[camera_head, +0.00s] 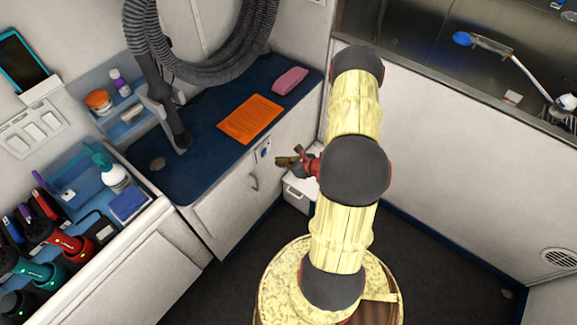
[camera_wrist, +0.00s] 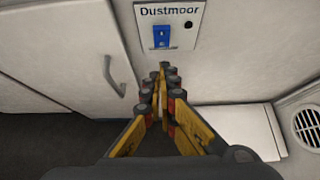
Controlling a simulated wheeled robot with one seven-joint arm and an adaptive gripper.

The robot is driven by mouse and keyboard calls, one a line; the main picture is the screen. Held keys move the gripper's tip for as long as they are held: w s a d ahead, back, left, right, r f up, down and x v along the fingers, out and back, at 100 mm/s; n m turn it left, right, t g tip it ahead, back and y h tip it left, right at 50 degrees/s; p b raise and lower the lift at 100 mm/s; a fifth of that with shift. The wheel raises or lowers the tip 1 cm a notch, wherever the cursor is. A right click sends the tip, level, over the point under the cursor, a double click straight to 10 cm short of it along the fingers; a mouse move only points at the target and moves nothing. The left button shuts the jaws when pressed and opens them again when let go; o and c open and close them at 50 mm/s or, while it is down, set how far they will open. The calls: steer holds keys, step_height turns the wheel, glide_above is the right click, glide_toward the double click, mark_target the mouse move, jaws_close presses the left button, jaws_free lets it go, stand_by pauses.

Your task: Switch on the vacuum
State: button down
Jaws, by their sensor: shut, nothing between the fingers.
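The vacuum's switch panel (camera_wrist: 148,28), labelled "Dustmoor", is on the white cabinet front at the top of the wrist view. A blue switch (camera_wrist: 161,37) sits on it, with a small black round spot (camera_wrist: 188,25) to its right. The panel also shows small in the head view (camera_head: 264,151). The grey ribbed vacuum hose (camera_head: 215,72) hangs coiled on the wall. My gripper (camera_wrist: 163,72) is shut and empty, its tips just below the switch in the picture. Whether they touch the panel I cannot tell. My gripper is also in the head view (camera_head: 287,161), right of the panel.
A cabinet door with a handle (camera_wrist: 113,76) is left of the panel. A white box (camera_head: 297,193) stands below my gripper. The blue countertop (camera_head: 190,165) above holds an orange mat (camera_head: 250,118) and a pink item (camera_head: 290,80). A round vent (camera_wrist: 308,127) is at right.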

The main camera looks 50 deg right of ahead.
mark_target(264, 153)
steer(key=w, duration=0.2)
steer(key=w+b, duration=0.1)
steer(key=w, duration=0.1)
steer(key=shift+w+a+r, duration=0.1)
steer(key=shift+w+a, duration=0.1)
steer(key=shift+w, duration=0.1)
steer(key=shift+w+a+r+g+p, duration=0.1)
steer(key=shift+w+r+g+p, duration=0.4)
steer(key=shift+p, duration=0.45)
steer(key=shift+f, duration=0.25)
steer(key=shift+r, duration=0.15)
steer(key=shift+r+p, duration=0.4)
steer(key=shift+r, duration=0.25)
